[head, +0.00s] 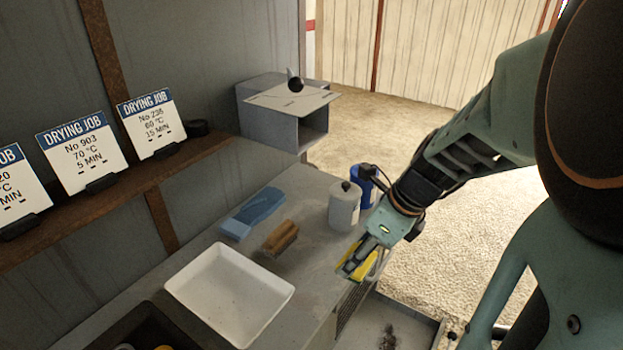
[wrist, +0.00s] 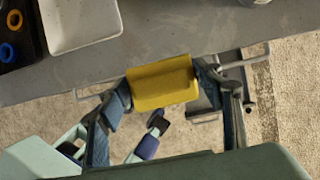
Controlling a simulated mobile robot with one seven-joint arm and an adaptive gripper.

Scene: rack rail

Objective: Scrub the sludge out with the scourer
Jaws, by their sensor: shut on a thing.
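The yellow scourer (head: 356,261) is between the fingers of my gripper (head: 362,256), beside the right edge of the grey bench. In the wrist view the scourer (wrist: 162,84) is held lengthwise across, with a blue-grey fingertip at each end. My gripper is shut on it. Thin metal wire or rail (wrist: 240,60) shows around and behind the scourer; I cannot tell whether they touch. A dark brown patch that looks like sludge (head: 389,337) lies in a shallow grey tray (head: 431,325) low at the bottom of the head view, partly cut off by the frame.
On the bench are a white tray (head: 232,290), a brown brush-like block (head: 281,238), a blue folded cloth or scoop (head: 252,212), a white bottle (head: 343,207) and a blue can (head: 366,185). A grey box (head: 266,118) stands behind. Job cards (head: 84,150) line a shelf.

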